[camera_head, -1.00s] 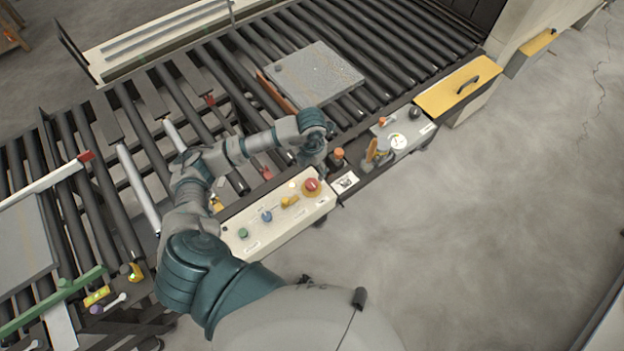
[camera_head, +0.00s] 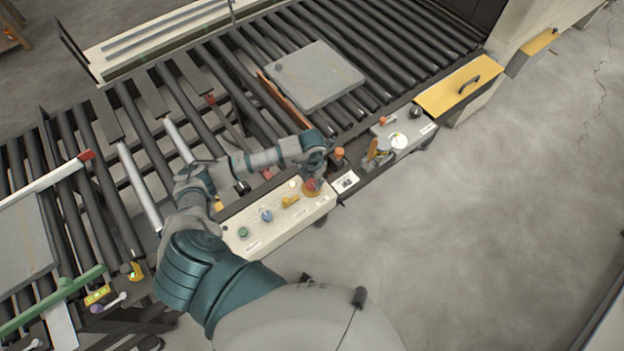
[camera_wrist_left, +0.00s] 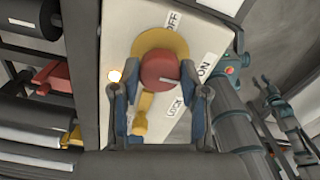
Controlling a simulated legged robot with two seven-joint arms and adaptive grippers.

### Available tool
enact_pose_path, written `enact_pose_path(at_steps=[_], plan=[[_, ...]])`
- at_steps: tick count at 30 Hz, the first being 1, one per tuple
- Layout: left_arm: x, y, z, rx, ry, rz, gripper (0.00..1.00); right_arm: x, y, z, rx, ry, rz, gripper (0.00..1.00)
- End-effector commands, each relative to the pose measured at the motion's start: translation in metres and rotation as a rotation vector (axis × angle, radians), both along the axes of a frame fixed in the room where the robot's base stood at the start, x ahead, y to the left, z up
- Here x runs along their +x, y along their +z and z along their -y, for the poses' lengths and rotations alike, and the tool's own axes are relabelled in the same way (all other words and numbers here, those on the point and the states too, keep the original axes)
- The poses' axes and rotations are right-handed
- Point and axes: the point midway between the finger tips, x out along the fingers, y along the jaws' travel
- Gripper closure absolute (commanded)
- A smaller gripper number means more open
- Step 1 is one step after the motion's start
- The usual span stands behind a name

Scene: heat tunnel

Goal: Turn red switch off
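The red switch (camera_head: 310,185) is a round red knob on a yellow round plate at the right end of the pale control box (camera_head: 262,240). In the left wrist view the red switch (camera_wrist_left: 158,68) lies between the fingers, with OFF and ON labels beside it; its white mark points roughly toward ON. My left gripper (camera_head: 316,174) is over the switch and partly hides it in the head view. In the wrist view its fingers (camera_wrist_left: 157,92) are spread on both sides of the knob, with gaps showing. My right gripper is not seen.
The box also carries a yellow handle (camera_head: 290,201), a blue knob (camera_head: 266,215) and a green button (camera_head: 243,232). A second grey control box (camera_head: 411,130) stands to the right. A grey slab (camera_head: 315,75) lies on the rollers behind. The floor at right is clear.

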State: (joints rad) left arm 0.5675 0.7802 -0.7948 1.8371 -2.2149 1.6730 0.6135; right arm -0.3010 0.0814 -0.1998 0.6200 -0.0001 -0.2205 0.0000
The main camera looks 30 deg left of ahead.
Motion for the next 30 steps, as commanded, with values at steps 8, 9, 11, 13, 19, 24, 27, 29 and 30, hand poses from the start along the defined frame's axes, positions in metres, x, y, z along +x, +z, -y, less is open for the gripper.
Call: enact_pose_path(at_steps=[8, 9, 11, 13, 19, 24, 27, 29, 30], plan=[[0.0, 0.0, -0.001, 0.003, 0.008, -0.001, 0.91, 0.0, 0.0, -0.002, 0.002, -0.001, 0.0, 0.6], [0.0, 0.0, -0.001, 0.003, 0.013, -0.001, 0.91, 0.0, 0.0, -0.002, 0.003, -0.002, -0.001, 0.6], [0.0, 0.0, -0.002, 0.003, 0.026, -0.001, 0.91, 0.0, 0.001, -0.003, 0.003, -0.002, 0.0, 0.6], [0.0, 0.0, -0.002, 0.003, 0.048, -0.001, 0.91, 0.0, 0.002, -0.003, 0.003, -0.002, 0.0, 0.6], [0.0, 0.0, -0.002, 0.004, 0.163, 0.0, 0.91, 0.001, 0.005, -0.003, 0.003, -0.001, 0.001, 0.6], [0.0, 0.001, -0.002, 0.004, 0.309, 0.0, 0.91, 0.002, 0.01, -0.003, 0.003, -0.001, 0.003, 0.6], [0.0, 0.001, -0.002, 0.004, 0.405, -0.001, 0.91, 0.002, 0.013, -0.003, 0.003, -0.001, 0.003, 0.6], [0.0, 0.001, -0.002, 0.004, 0.462, -0.001, 0.91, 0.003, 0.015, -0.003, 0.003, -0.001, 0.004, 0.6], [0.0, 0.001, -0.002, 0.004, 0.501, -0.001, 0.91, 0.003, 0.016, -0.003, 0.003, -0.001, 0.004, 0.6]])
